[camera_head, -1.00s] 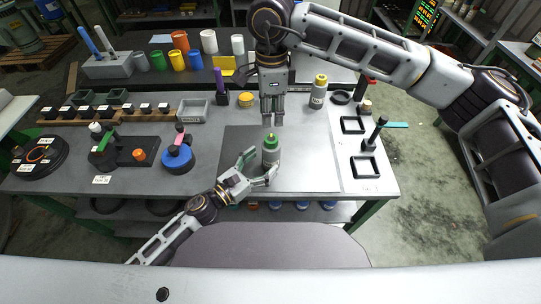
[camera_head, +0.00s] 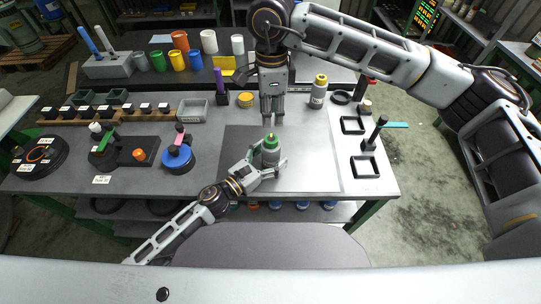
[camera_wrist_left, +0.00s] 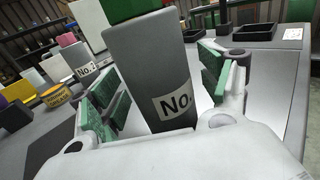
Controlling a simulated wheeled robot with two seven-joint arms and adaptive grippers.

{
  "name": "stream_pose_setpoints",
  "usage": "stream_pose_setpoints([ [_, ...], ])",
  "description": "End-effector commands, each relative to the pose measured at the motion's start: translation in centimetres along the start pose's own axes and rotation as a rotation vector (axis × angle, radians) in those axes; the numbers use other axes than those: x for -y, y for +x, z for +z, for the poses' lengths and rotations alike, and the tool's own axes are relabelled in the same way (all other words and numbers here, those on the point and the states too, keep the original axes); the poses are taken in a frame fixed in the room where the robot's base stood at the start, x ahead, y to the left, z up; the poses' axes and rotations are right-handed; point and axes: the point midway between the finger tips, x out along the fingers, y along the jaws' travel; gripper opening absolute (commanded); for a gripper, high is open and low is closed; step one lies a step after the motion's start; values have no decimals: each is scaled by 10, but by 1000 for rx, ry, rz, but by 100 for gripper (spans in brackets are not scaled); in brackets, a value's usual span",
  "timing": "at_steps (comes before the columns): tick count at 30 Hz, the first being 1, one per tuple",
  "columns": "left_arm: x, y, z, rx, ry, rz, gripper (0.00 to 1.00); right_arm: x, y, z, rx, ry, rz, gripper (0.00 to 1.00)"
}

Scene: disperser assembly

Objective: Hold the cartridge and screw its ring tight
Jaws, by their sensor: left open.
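The cartridge (camera_head: 270,157) is a grey cylinder with a green ring (camera_head: 271,141) and a small yellow tip on top. It stands upright on the dark mat. My left gripper (camera_head: 268,161) is open around it, with a finger on either side. In the left wrist view the cartridge (camera_wrist_left: 155,70) with a "No." label stands between the green finger pads (camera_wrist_left: 158,95), with gaps showing on both sides. The lower edge of the green ring (camera_wrist_left: 135,8) shows at the top. My right gripper (camera_head: 271,115) points down just above and behind the ring; its finger opening is too small to judge.
A grey bottle with a yellow top (camera_head: 318,92) stands at the back right. Black square frames (camera_head: 364,166) and a black post lie to the right. The pale panel (camera_head: 318,150) right of the cartridge is clear.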

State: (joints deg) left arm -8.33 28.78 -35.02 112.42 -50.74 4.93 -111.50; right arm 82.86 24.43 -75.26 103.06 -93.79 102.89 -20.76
Motion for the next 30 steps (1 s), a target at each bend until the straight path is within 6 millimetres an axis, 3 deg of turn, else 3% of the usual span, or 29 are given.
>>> stream_pose_setpoints([
  [3, 0, 0, 0, 0, 0, 0, 75, 0, 0, 0, 0, 0, 0, 36],
  [21, 0, 0, 0, 0, 0, 0, 0, 0, 0, 0, 0, 0, 0, 36],
  [22, 0, 0, 0, 0, 0, 0, 0, 0, 0, 0, 0, 0, 0, 36],
  [23, 0, 0, 0, 0, 0, 0, 48, 0, 0, 0, 0, 0, 0, 36],
  [30, 0, 0, 0, 0, 0, 0, 17, 0, 0, 0, 0, 0, 0, 36],
])
